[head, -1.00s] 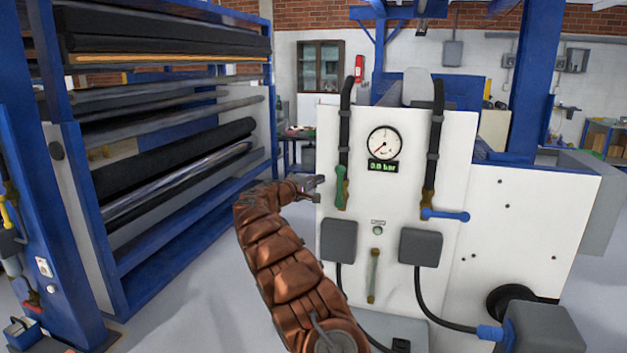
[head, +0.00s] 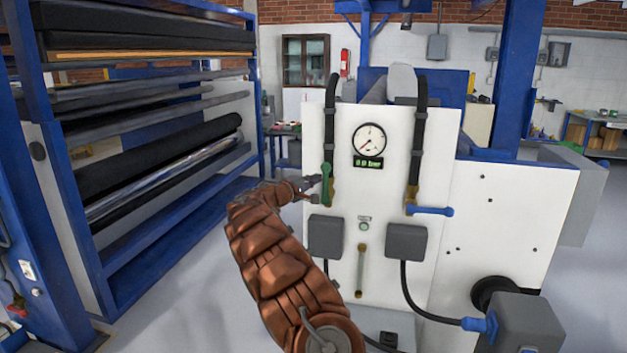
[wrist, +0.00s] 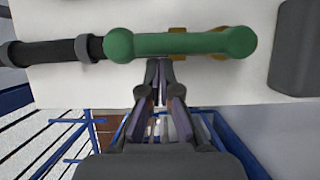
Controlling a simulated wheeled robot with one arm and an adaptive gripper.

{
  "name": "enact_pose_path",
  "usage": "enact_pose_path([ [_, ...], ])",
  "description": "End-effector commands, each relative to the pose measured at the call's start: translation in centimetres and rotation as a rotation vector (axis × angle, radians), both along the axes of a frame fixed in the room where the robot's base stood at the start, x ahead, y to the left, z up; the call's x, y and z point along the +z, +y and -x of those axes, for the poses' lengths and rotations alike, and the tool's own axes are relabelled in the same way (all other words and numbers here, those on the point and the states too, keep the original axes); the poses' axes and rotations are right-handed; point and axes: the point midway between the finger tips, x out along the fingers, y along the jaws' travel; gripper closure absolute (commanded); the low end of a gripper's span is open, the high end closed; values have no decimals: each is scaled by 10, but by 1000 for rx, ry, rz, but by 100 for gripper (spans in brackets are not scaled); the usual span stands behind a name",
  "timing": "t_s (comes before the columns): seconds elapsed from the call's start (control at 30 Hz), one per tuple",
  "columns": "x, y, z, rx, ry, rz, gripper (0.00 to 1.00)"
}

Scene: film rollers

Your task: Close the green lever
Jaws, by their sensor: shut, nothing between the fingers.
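The green lever (head: 326,182) is on the left pipe of the white panel, upright and in line with the black hose above it. In the wrist view the green lever (wrist: 180,43) lies across the top, parallel to the hose. My gripper (head: 316,190) is at the left side of the lever. In the wrist view my gripper (wrist: 160,68) is shut and empty, its fingertips just below the lever's middle. I cannot tell whether they touch it.
A blue lever (head: 430,210) lies sideways on the right pipe. A round gauge (head: 369,139) with a green display sits between the pipes. Grey boxes (head: 325,236) stick out below the green lever. A blue roller rack (head: 150,225) stands to the left, with open floor between.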

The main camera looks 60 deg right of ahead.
Motion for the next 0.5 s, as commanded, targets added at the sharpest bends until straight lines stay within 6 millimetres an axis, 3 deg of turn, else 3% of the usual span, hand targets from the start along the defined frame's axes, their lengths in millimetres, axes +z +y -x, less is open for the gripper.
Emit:
enact_pose_path([
  [0.5,2,-1,4,1,-57,-19,100],
])
